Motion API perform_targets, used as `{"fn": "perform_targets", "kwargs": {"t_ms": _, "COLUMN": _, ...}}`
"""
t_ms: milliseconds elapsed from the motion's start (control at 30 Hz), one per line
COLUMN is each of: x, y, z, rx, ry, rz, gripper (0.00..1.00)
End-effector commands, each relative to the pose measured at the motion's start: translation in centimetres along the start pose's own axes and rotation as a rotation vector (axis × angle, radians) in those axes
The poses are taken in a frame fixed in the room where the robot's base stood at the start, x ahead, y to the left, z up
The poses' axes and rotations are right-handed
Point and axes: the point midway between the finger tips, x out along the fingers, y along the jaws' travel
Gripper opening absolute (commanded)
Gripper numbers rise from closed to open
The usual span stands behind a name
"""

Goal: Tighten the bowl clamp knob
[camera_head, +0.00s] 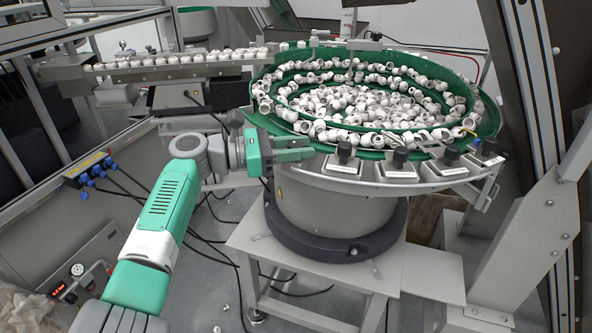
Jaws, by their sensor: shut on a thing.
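My gripper (306,149), green, is at the front left rim of the green vibratory bowl (489,120). It is shut on what appears to be the bowl clamp knob, which its fingers hide. Several black knobs stand on labelled grey plates along the bowl's front rim. The nearest black knob (344,149) is just right of my fingertips, with others (400,156) farther right. The picture is too small to read the labels or tell how tight any knob is.
White caps fill the bowl, and a feed track (170,68) with caps runs off to the left. The bowl's grey drum base (325,210) stands on a white table (430,275). A grey frame post (530,90) rises at the right. Cables hang below my arm.

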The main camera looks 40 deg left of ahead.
Motion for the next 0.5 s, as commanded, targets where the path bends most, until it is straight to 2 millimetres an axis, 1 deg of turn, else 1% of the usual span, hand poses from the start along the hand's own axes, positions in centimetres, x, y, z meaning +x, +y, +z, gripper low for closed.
{"fn": "perform_targets", "kwargs": {"t_ms": 33, "x": 0.0, "y": 0.2, "z": -1.2, "rx": -0.005, "ry": 0.008, "rz": -0.005, "gripper": 0.09}}
{"fn": "perform_targets", "kwargs": {"t_ms": 500, "x": -0.4, "y": -0.3, "z": 0.2, "rx": 0.002, "ry": -0.014, "rz": -0.061, "gripper": 0.09}}
